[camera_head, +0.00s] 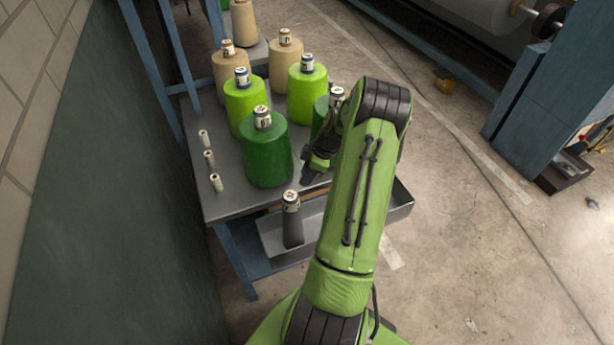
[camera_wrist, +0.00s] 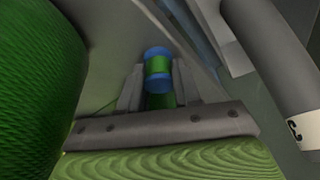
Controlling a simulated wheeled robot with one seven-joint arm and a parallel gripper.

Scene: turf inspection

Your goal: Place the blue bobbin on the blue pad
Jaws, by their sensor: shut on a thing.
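The blue bobbin (camera_wrist: 157,54) shows in the wrist view as a small spool with blue ends and a green band around its middle. My gripper (camera_wrist: 158,84) is shut on it, with a grey finger on each side. In the head view my gripper (camera_head: 316,166) is low over the right side of the grey table (camera_head: 235,200), beside a dark green cone; the bobbin cannot be made out there. I see no blue pad in either view.
Several yarn cones crowd the table, including a dark green one (camera_head: 266,150) and a lime one (camera_head: 306,90). Small pale spools (camera_head: 209,158) line its left edge. A grey bare cone (camera_head: 291,222) stands in the lower tray (camera_head: 268,243). Open floor lies right.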

